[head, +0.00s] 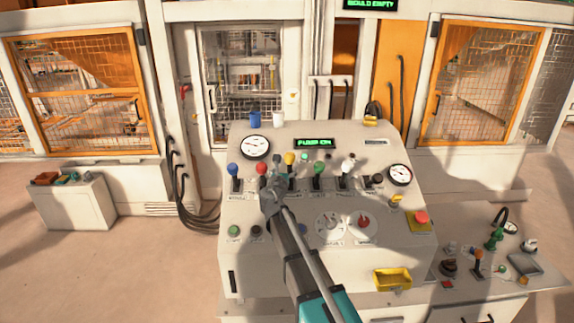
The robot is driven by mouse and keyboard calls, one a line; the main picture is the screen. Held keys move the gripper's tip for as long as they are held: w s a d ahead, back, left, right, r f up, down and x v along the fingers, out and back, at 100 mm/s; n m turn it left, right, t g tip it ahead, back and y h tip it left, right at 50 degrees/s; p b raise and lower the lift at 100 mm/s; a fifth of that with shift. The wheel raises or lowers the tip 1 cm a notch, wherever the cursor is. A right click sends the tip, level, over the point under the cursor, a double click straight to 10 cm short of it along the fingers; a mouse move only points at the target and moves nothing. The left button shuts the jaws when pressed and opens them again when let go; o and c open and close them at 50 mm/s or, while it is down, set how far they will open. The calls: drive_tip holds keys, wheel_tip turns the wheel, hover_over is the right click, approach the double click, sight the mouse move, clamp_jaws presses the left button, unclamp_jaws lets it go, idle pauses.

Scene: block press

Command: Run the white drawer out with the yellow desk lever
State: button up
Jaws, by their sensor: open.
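The yellow desk lever (290,158) stands on the sloping control desk (240,272), in a row between a red-knobbed lever (261,168) and a green-knobbed lever (318,168). My gripper (272,184) is open, just below and to the left of the yellow knob and close to the red lever. It looks apart from the yellow knob, but I cannot tell whether it touches the red lever. The gripper hides part of the lever bases. I cannot make out the white drawer in this view.
A blue lever (234,170), a white lever (348,162) and a black lever (377,178) share the row. The desk display (313,142) reads "PUMP ON". A sign (370,4) above reads "MOULD EMPTY". A red button (421,217) sits at the right.

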drive_tip(key=shift+v, duration=1.4)
idle(3.6)
drive_tip(key=s+d+f+m+g+h+b, duration=0.3)
drive_tip(key=s+d+f+m+g+b, duration=0.45)
drive_tip(key=s+d+f+m, duration=1.05)
drive_tip(key=s+a+f+m+g+y+b, duration=0.4)
drive_tip(key=s+f+m+g+y, duration=0.3)
drive_tip(key=s+m, duration=0.9)
wheel_tip(320, 180, down, 5)
drive_tip(key=g, duration=0.3)
drive_tip(key=shift+f+y, duration=0.15)
drive_tip(key=shift+y, duration=0.15)
drive_tip(key=shift+w, duration=0.1)
